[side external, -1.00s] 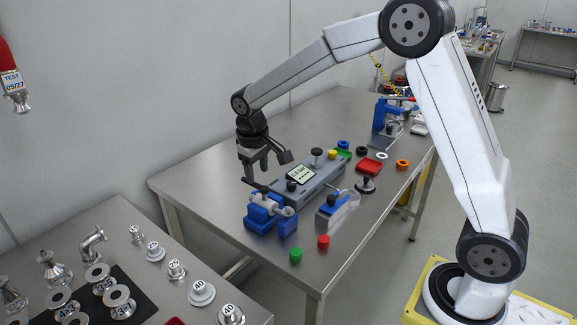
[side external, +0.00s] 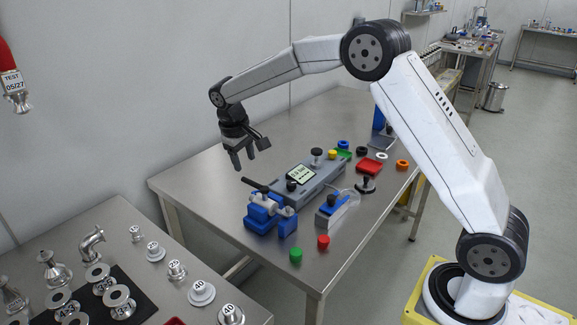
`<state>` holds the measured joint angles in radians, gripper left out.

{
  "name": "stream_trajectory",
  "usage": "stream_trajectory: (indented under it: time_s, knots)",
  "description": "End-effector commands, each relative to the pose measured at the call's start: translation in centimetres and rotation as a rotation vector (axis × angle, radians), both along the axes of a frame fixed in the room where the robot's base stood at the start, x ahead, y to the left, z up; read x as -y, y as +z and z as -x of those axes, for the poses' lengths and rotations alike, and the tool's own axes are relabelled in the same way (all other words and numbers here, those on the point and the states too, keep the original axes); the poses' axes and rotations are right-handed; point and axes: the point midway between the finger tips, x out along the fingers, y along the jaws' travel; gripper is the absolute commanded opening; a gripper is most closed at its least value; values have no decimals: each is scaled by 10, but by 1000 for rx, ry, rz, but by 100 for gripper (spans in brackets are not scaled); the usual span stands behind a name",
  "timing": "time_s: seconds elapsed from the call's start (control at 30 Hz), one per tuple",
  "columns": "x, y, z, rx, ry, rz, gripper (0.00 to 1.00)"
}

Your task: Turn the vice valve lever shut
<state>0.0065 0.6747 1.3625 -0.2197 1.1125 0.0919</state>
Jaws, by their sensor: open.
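The blue vice (side external: 262,222) stands on the steel table near its front left edge and holds a small metal valve (side external: 286,212). A dark lever (side external: 255,185) sticks out at the top of the vice, pointing up and to the left. My gripper (side external: 249,158) hangs above and behind the lever with its fingers pointing down. The fingers are apart with nothing between them. The gripper is clear of the lever and the vice. The exact angle of the lever to the valve body is hard to tell at this size.
A grey unit with a display (side external: 301,174) stands right behind the vice. The table's left back is clear.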

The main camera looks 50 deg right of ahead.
Motion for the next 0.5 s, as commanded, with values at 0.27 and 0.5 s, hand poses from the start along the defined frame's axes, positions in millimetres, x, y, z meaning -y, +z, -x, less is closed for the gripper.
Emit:
stream_trajectory:
  time_s: [0.27,0.5]
  knots:
    - [6,-33,1,-4,-1,0,57]
    - [11,-57,1,-3,-1,-1,57]
